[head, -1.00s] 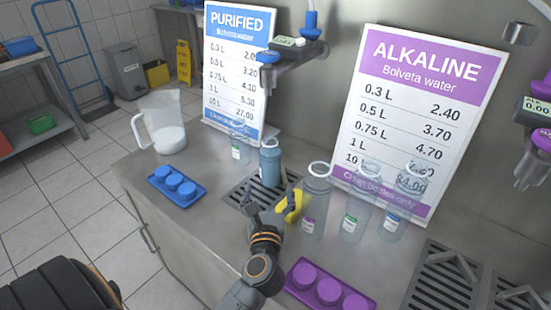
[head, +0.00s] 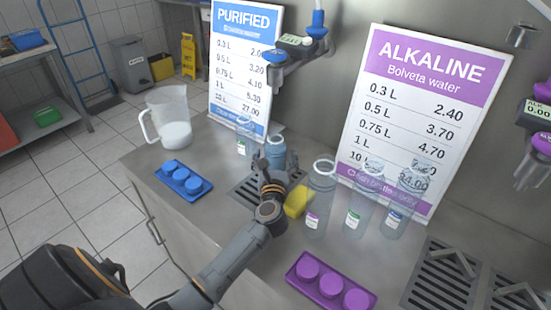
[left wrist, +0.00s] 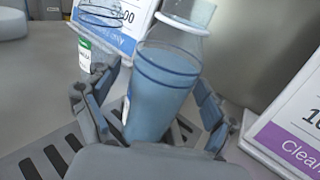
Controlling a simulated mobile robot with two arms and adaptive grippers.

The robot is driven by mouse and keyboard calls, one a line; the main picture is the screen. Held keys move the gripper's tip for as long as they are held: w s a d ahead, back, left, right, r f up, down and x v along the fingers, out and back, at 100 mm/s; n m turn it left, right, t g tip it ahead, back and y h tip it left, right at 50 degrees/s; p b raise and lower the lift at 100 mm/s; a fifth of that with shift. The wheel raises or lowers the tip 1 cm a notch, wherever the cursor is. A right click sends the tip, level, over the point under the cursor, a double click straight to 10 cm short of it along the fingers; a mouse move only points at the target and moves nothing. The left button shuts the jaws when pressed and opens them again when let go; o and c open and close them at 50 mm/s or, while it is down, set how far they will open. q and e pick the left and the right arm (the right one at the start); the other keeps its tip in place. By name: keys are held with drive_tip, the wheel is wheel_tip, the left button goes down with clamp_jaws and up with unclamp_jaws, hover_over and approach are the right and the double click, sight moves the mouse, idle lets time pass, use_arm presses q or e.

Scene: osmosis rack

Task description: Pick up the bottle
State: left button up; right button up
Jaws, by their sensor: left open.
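The bottle is filled with blue liquid and stands upright on the drain grate under the purified tap; in the head view the bottle (head: 277,150) shows behind my gripper. In the left wrist view the bottle (left wrist: 162,88) fills the middle, its top cut off by the frame. My left gripper (head: 270,170) is open at the bottle. In the left wrist view one finger of my left gripper (left wrist: 148,100) is on each side of the bottle; I cannot tell whether they touch it. My right gripper is not in view.
A clear bottle (head: 243,142) stands just left of the blue one. A yellow sponge (head: 297,203) and several clear bottles (head: 319,200) are to the right. A blue cap tray (head: 169,181), purple cap tray (head: 308,292) and pitcher (head: 171,120) stand on the counter. The tap (head: 297,41) is above.

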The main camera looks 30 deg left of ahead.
use_arm(q)
drive_tip(key=c, duration=1.7)
drive_tip(key=shift+r, duration=0.1)
